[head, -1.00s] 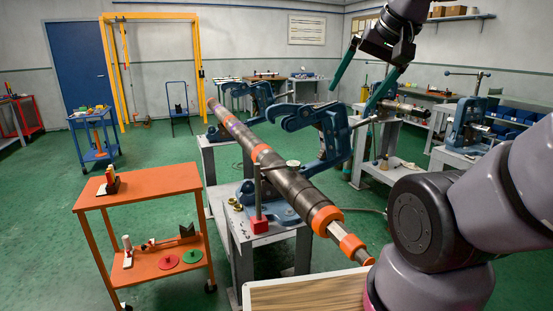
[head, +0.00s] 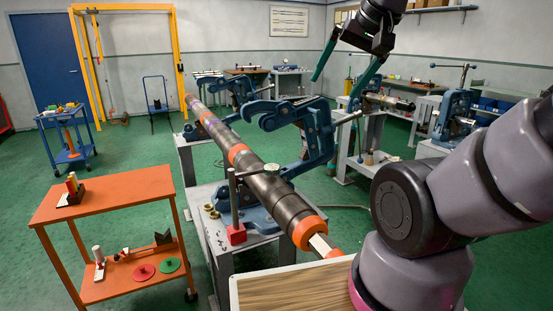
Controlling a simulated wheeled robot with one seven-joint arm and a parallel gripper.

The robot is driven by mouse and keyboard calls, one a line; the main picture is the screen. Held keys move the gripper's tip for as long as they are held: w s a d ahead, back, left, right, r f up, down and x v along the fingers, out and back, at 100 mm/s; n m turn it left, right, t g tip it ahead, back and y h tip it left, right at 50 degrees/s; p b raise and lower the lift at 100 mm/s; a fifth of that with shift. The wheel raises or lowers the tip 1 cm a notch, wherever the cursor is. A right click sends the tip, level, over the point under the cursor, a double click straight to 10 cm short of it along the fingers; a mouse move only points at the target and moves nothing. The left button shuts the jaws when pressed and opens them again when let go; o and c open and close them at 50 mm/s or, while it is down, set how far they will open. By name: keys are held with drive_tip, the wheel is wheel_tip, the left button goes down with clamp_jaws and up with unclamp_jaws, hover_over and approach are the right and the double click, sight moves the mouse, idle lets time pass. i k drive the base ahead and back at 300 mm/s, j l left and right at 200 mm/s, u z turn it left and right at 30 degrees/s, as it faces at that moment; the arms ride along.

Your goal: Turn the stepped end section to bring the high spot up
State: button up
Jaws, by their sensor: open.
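A long dark pipe (head: 262,184) with orange bands runs from the back left to the near middle in the head view. Its near end steps down past an orange collar (head: 308,232) to a pale, narrower section (head: 320,243) with an orange end ring (head: 334,253). The pipe lies in a blue vise (head: 318,145), whose hooked arm stands over and behind it. A red block (head: 236,234) with an upright post stands beside the pipe. My gripper (head: 333,95) is open and empty, its two green fingers pointing down, above and apart from the pipe. No high spot can be made out.
A wooden-topped surface (head: 290,291) lies just below the pipe's near end. An orange cart (head: 108,192) with small parts stands at the left. Another blue vise (head: 455,117) stands at the right. Green floor (head: 165,150) is open between cart and vise stand.

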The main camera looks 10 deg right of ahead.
sight(302, 224)
drive_tip(key=i+j, duration=0.15)
drive_tip(key=i, duration=0.85)
drive_tip(key=k+l, duration=0.1)
drive_tip(key=k, duration=0.2)
drive_tip(key=k+l+z, duration=0.2)
drive_tip(key=k, duration=0.15)
drive_tip(key=k+z, duration=0.2)
drive_tip(key=k, duration=0.2)
drive_tip(key=k+l+z, duration=0.3)
drive_tip(key=z, duration=0.5)
drive_tip(key=k+l, duration=0.05)
